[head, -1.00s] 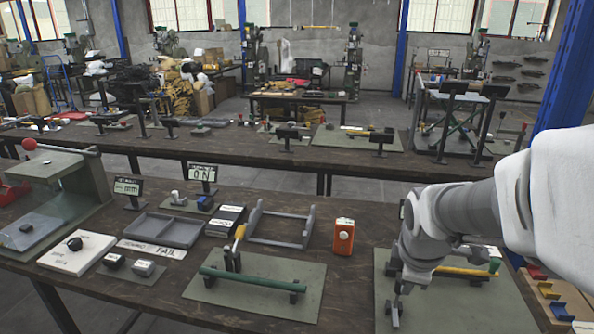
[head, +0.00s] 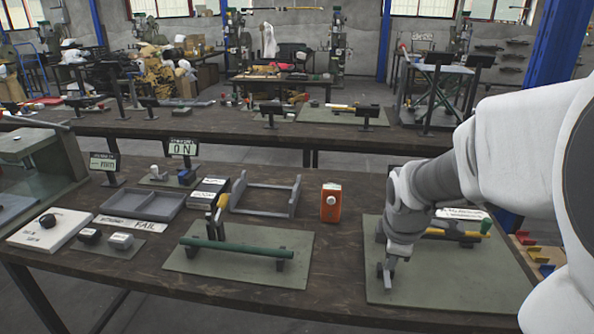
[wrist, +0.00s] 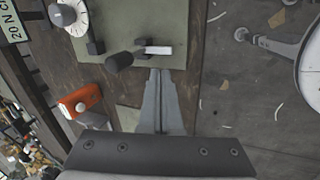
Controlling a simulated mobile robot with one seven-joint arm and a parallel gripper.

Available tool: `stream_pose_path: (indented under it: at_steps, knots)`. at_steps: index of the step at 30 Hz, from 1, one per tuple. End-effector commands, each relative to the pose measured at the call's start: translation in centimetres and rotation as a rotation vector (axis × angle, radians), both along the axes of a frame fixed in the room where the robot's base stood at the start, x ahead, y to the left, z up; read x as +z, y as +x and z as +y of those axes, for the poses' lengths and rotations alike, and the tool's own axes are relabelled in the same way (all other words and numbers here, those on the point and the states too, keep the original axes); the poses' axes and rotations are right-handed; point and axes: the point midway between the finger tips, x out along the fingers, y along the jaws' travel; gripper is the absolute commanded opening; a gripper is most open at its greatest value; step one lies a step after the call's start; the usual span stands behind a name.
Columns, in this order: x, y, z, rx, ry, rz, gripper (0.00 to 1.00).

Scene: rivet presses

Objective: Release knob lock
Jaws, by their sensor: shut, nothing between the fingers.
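My gripper (wrist: 162,78) is shut and empty. In the wrist view its fingertips lie at the edge of a grey-green mat (wrist: 180,20), close to a white bar (wrist: 158,50) with a dark block at its left end. I cannot tell whether they touch. A dark cylinder (wrist: 119,61) sticks out beside the bar. Further left are a dark block (wrist: 95,47) and a grey knob (wrist: 64,14) on a white dial (wrist: 78,22). Which part is the knob lock I cannot tell. In the head view my gripper (head: 386,284) is low over the right mat (head: 455,280); my arm hides much of the fixture.
An orange box with a white button (head: 331,203) stands left of the right mat. Another mat with a green bar (head: 235,249) lies further left, with a grey frame (head: 265,208) behind it. A yellow-handled part (head: 462,232) lies behind my wrist.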

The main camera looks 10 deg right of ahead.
Motion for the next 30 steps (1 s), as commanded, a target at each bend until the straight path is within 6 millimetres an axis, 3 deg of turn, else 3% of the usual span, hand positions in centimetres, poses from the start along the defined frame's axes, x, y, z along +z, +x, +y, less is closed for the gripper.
stream_pose_path:
  at_steps: [10,30]
  knots:
    - [-0.2,3.4,-1.6,0.000,0.000,0.000,0.00]
    - [0.2,3.9,-1.8,0.000,0.007,0.026,0.00]
